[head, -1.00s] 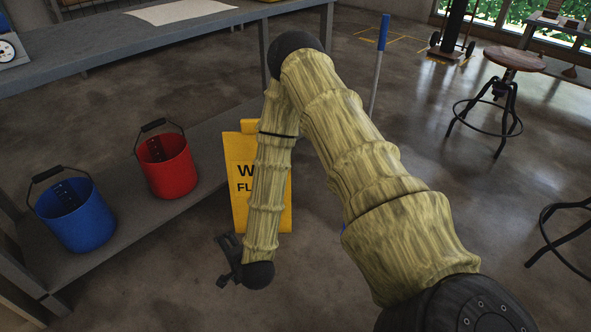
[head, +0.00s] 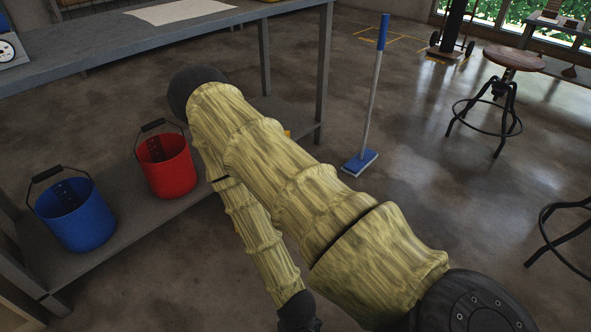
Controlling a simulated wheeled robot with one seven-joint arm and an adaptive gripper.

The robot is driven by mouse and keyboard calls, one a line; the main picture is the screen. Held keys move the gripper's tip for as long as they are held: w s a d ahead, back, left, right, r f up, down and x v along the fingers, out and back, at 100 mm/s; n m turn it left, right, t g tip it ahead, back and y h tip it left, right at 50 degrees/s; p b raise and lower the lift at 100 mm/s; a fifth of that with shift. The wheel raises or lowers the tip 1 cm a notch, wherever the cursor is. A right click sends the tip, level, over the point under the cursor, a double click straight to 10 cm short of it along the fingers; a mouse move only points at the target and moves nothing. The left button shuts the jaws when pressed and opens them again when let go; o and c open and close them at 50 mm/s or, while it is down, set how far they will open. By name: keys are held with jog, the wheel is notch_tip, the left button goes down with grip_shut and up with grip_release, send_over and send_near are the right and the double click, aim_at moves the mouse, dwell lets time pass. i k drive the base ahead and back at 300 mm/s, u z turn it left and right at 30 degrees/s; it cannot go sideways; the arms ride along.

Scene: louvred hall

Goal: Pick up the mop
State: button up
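The mop (head: 373,100) stands upright on the floor right of the picture's middle. It has a grey pole, a blue grip at the top and a flat blue head (head: 360,163) on the floor. Nothing covers it. My arm reaches up to the left and folds back down, so its end is at the bottom edge, left of and nearer than the mop. Only a dark bit at the wrist (head: 300,318) shows there; the gripper's fingers are out of the picture. My gripper is well apart from the mop.
A red bucket (head: 166,166) and a blue bucket (head: 76,214) stand on the low shelf of a grey workbench (head: 110,45) at left. A stool (head: 512,58) stands at right. A yellow piece barely shows behind my arm. The floor around the mop is clear.

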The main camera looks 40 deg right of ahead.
aim_at(353, 167)
jog(key=z, duration=1.8)
